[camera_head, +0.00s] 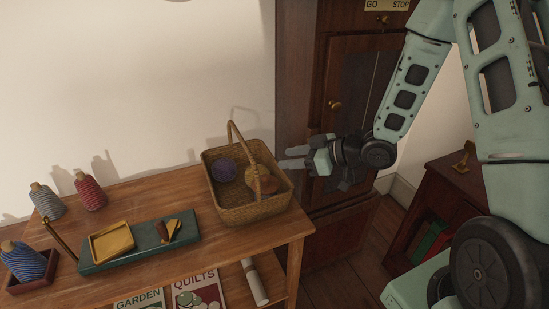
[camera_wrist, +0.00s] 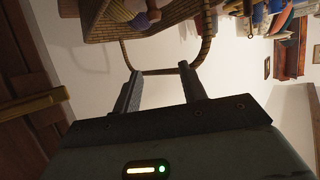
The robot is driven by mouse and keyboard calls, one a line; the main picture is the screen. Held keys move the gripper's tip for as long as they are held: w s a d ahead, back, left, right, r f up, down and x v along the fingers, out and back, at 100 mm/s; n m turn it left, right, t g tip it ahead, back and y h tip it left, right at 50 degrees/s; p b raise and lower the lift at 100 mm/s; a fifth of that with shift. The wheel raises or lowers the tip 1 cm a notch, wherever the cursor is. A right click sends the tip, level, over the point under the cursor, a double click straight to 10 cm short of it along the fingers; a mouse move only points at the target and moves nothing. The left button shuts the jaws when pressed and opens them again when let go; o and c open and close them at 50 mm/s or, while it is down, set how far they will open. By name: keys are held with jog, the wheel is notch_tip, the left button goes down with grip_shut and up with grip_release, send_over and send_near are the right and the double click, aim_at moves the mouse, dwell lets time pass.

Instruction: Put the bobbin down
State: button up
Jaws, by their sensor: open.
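Three thread bobbins stand at the left of the wooden table: a grey one (camera_head: 46,200), a red one (camera_head: 90,190) and a blue one (camera_head: 22,261). The blue one sits in a small dark red tray (camera_head: 32,284); the other two stand behind it near the wall. My gripper (camera_head: 290,157) is held out to the right of the wicker basket (camera_head: 222,203), above the table's right end. The basket's handle crosses just beyond the fingertips.
A green board (camera_head: 100,264) with a yellow tray (camera_head: 111,242) lies in front of the bobbins. A dark cabinet (camera_head: 335,105) stands behind my gripper. A low wooden case (camera_head: 440,180) is at right.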

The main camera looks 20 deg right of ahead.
jog(key=s+a+r+g+h, duration=0.2)
jog(key=s+a+g+h, duration=0.1)
jog(key=s, duration=0.6)
jog(key=s+a+r+m+g+h, duration=0.1)
jog(key=s+a+r+g+h, duration=0.2)
jog(key=s, duration=0.6)
jog(key=s+a+r+g+h, duration=0.3)
jog(key=s+a, duration=0.4)
jog(key=s, duration=0.2)
jog(key=shift+s+r, duration=0.2)
jog(key=shift+s, duration=0.1)
notch_tip(320, 180, up, 13)
jog(key=p, duration=1.2)
jog(key=shift+f+p, duration=0.15)
jog(key=shift+p, duration=0.25)
